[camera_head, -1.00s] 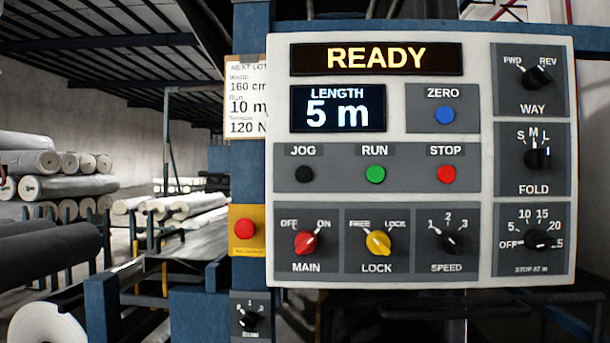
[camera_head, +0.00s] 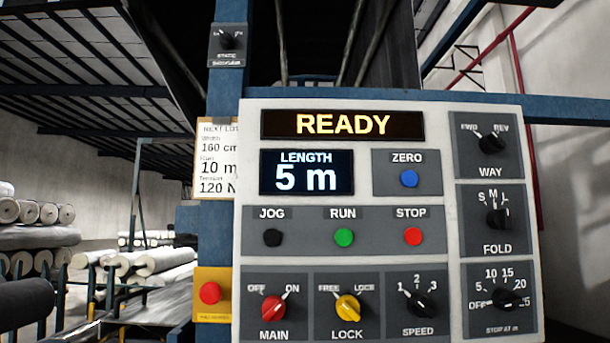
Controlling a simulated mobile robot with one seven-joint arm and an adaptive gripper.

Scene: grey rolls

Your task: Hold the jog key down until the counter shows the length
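The black JOG key (camera_head: 272,237) sits at the left of the middle row on the white control panel (camera_head: 380,102). Nothing touches it in view. The counter (camera_head: 306,172) reads "LENGTH 5 m". The display above it (camera_head: 342,124) reads "READY". A card (camera_head: 217,160) left of the panel reads "NEXT LOT", 160 cm, 10 m and 120 N; its right edge is cut off by the panel. My gripper is not in view.
Beside JOG are the green RUN key (camera_head: 343,237) and red STOP key (camera_head: 413,236); the blue ZERO key (camera_head: 409,178) is above. The red MAIN knob (camera_head: 274,308) points to ON. A red button (camera_head: 210,293) on yellow stands left. Rolls (camera_head: 165,265) lie behind.

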